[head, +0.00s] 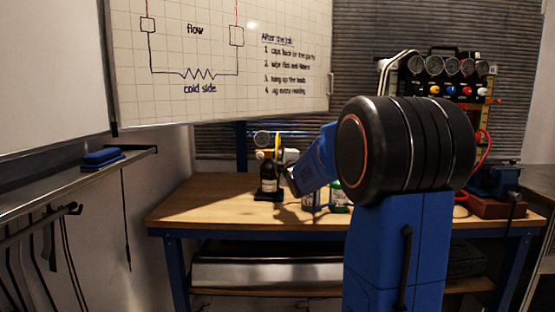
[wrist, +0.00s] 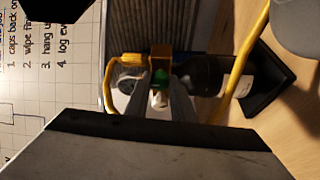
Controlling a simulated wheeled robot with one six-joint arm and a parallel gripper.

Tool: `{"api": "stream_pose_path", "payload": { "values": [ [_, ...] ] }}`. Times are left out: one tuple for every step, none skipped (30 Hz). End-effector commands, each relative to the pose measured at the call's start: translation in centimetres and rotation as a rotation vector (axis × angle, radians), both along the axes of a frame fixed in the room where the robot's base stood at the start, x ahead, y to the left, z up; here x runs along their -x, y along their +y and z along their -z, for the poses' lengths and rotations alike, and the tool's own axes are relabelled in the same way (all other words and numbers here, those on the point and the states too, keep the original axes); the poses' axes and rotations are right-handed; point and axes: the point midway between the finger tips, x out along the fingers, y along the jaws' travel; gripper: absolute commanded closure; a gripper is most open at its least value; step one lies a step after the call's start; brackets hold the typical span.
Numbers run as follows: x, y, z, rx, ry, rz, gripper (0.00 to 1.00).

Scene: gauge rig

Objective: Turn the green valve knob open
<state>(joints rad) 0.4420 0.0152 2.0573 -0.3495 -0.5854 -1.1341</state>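The green valve knob (wrist: 161,77) shows in the wrist view, with brass-coloured fitting (wrist: 160,55) above it in the picture and a small white part below it. A black bottle (wrist: 200,76) lies to its right in that view. In the head view the black bottle (head: 268,180) stands on the bench, and the green knob cannot be made out there. My gripper (wrist: 160,88) has its two grey fingers apart, one on each side of the knob. Whether they touch it I cannot tell. In the head view my gripper (head: 287,178) is beside the bottle, partly hidden by my arm.
A yellow hose (wrist: 245,60) curves close to my right finger in the wrist view. Other bottles (head: 338,196) stand behind my arm on the wooden bench (head: 190,205). A gauge panel (head: 440,66) and a blue vise (head: 493,180) are at the right. The bench's left end is clear.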

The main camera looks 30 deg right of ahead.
Motion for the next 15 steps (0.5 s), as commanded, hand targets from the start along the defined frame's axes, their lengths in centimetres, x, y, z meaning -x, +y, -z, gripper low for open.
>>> {"api": "stream_pose_path", "payload": {
  "values": [
    [-0.03,0.05,0.07,0.0,0.001,-0.001,0.67],
    [-0.03,0.05,0.07,0.0,0.001,-0.001,0.6],
    [-0.03,0.04,0.06,0.0,0.001,-0.001,0.6],
    [-0.02,0.03,0.05,0.0,0.001,0.0,0.6],
    [-0.02,0.03,0.05,0.0,0.001,0.0,0.6],
    [-0.02,0.02,0.05,0.0,0.001,0.0,0.6],
    [-0.02,0.02,0.04,0.0,0.0,0.0,0.6],
    [-0.02,0.02,0.03,-0.001,0.0,0.0,0.6],
    [-0.01,0.02,0.03,-0.001,0.0,0.0,0.6],
    [0.0,0.03,0.03,-0.001,0.0,0.0,0.6],
    [0.04,0.02,0.02,-0.001,0.0,0.0,0.6],
    [0.15,0.05,0.02,-0.001,0.0,0.0,0.6],
    [0.28,0.07,0.02,-0.001,0.0,0.0,0.6],
    [0.47,0.12,0.02,-0.001,0.0,0.0,0.6],
    [0.78,0.19,0.02,-0.001,0.0,0.0,0.6]
  ]
}}
